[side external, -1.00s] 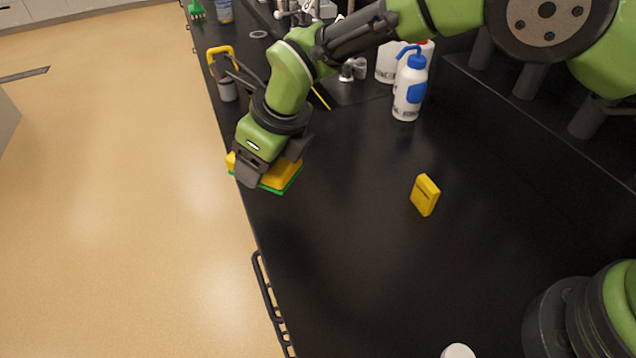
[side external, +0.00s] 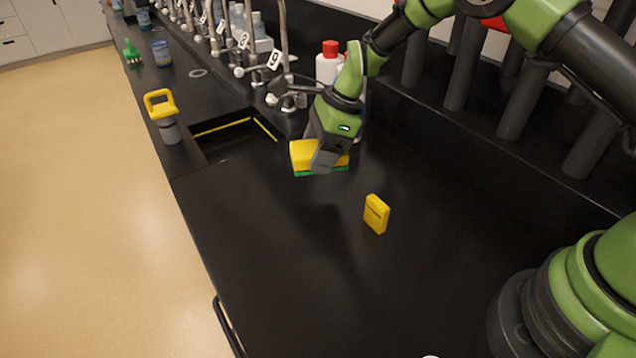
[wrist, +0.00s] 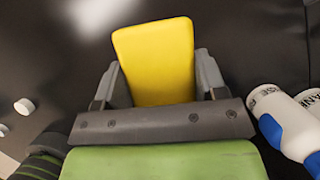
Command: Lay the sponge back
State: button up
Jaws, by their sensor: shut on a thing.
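The sponge (side external: 302,153), yellow on top with a green underside, is held in my gripper (side external: 328,160) over the black bench, in front of the white bottles. It seems to be raised off the bench top, with a dark shadow lower down, but the gap is hard to judge. In the wrist view, the yellow face of the sponge (wrist: 155,58) lies between the two grey fingers of my gripper (wrist: 157,82), which are shut on its sides. The fingers partly cover the sponge in the side view.
A small yellow block (side external: 376,214) stands upright on the bench (side external: 270,260). A sink (side external: 235,142) opens to the left, with taps (side external: 287,92) behind. White bottles, one red-capped (side external: 330,62), stand close behind my gripper. A yellow-handled tool (side external: 163,116) stands by the sink.

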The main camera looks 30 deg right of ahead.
aim_at(312, 192)
notch_tip(312, 192, down, 7)
jog(key=shift+r, duration=0.1)
dwell(0.4)
jog(key=o, duration=1)
jog(key=shift+f, duration=0.2)
